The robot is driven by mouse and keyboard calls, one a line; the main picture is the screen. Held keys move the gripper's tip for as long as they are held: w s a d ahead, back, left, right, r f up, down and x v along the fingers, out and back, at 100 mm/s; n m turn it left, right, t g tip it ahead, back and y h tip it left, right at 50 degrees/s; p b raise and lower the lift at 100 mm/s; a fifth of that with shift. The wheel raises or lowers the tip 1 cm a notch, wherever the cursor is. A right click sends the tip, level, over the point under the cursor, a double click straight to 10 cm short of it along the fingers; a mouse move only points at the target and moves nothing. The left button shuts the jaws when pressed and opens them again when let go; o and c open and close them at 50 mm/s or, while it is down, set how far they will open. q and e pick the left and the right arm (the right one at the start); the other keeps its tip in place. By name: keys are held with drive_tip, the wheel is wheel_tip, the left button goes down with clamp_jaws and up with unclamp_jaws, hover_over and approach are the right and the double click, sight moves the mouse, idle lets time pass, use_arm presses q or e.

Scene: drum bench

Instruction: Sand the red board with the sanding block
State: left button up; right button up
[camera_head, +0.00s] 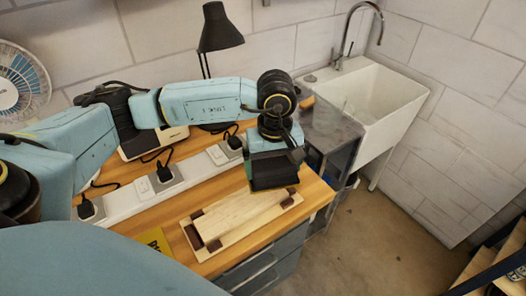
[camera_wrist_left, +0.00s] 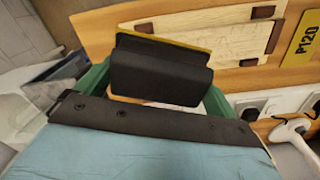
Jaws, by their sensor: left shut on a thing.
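My left gripper (camera_head: 274,178) is shut on the sanding block (camera_head: 274,180), at the far right end of the board in the head view. The block is black with a yellowish edge on its underside; it also shows between green fingers in the left wrist view (camera_wrist_left: 160,78). The board (camera_head: 240,215) is pale bare wood, not red, and lies flat in a light wooden holder (camera_head: 215,255) with dark brown corner blocks. It also shows in the left wrist view (camera_wrist_left: 215,40). I cannot tell whether the block touches the board. My right gripper is out of view.
A yellow card marked P120 (camera_wrist_left: 306,40) lies beside the holder. A white power strip (camera_head: 130,200) with black plugs runs behind it. A black lamp (camera_head: 218,30) and a white sink (camera_head: 375,100) stand farther back. The bench's right edge is close to the holder.

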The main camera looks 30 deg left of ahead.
use_arm(q)
drive_tip(key=n, duration=0.1)
drive_tip(key=a+n+p, duration=0.1)
drive_tip(key=n, duration=0.1)
drive_tip(key=shift+s+a, duration=0.15)
drive_tip(key=shift+s, duration=0.1)
drive_tip(key=shift+a+n, duration=0.15)
drive_tip(key=shift+n, duration=0.35)
drive_tip(key=shift+a+f, duration=0.1)
drive_tip(key=shift+f, duration=0.9)
drive_tip(key=b, duration=0.3)
hover_over(265, 194)
drive_tip(key=shift+f, duration=2.35)
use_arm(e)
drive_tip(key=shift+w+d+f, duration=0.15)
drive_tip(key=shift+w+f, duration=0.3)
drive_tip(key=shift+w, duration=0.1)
use_arm(q)
drive_tip(key=shift+f+b, duration=0.3)
drive_tip(key=shift+f, duration=0.05)
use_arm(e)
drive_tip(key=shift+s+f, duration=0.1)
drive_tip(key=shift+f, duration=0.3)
